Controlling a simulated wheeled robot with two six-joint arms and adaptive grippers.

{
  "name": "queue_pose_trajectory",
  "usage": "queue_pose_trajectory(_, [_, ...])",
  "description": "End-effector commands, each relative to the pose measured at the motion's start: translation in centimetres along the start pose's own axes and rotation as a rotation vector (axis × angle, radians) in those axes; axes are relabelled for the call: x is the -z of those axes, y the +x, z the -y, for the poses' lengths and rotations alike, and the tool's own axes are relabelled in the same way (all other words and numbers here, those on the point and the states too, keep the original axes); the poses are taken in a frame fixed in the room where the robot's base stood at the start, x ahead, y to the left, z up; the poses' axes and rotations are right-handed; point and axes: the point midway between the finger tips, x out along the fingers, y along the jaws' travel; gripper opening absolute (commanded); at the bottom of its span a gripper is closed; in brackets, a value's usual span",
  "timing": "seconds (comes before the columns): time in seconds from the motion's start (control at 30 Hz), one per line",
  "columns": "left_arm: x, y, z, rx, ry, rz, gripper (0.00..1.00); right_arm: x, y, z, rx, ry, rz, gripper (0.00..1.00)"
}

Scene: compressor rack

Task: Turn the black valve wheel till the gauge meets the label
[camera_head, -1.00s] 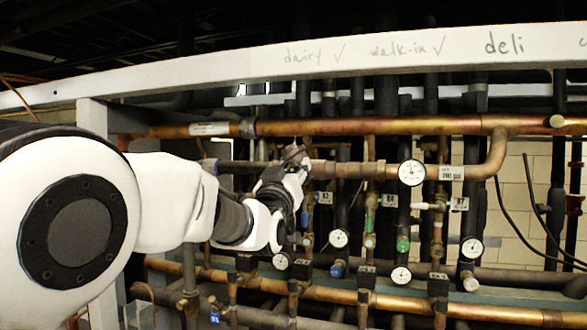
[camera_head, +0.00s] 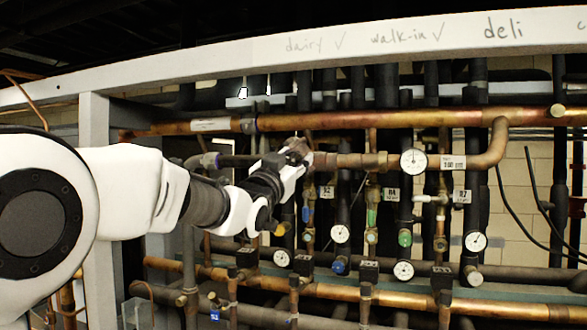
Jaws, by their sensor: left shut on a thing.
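My left gripper (camera_head: 299,160) reaches in from the left to the copper pipe in the middle. It is shut at the dark valve wheel (camera_head: 294,146), which is mostly hidden behind the fingers. A round white gauge (camera_head: 413,161) sits on the same pipe, right of the gripper. Its needle is too small to read surely. A white label (camera_head: 453,162) with a pressure figure in psi hangs just right of the gauge; the figure is hard to read. My right gripper is out of view.
A white beam (camera_head: 350,50) with handwritten words crosses above. A copper pipe (camera_head: 400,121) runs just over the gripper. Several vertical pipes, small gauges (camera_head: 341,233) and tags crowd the space below and right. A grey post (camera_head: 94,150) stands behind my arm.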

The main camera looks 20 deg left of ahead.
Motion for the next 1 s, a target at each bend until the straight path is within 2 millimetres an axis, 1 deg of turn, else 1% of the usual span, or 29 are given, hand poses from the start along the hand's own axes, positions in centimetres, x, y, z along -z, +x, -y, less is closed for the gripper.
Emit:
queue_pose_trajectory(0.03, [0.00, -0.04, 0.11, -0.007, 0.020, -0.003, 0.07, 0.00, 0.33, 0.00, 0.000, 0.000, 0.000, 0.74])
queue_pose_trajectory(0.3, [0.11, 0.02, 0.07, -0.044, 0.108, -0.002, 0.07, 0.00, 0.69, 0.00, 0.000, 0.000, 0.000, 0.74])
queue_pose_trajectory(0.73, [0.21, 0.06, 0.08, -0.050, 0.123, -0.003, 0.07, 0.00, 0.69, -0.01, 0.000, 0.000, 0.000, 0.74])
queue_pose_trajectory(0.77, [0.22, 0.06, 0.08, -0.049, 0.123, -0.003, 0.45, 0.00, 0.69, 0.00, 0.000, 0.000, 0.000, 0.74])
queue_pose_trajectory(0.8, [0.22, 0.06, 0.09, -0.049, 0.122, -0.003, 0.59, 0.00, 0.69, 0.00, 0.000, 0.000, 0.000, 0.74])
queue_pose_trajectory(0.83, [0.21, 0.05, 0.08, -0.049, 0.122, -0.003, 0.68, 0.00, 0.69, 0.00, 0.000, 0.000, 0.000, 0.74])
queue_pose_trajectory(1.0, [0.12, 0.04, 0.05, -0.050, 0.122, -0.002, 0.68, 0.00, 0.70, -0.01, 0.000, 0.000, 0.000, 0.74])
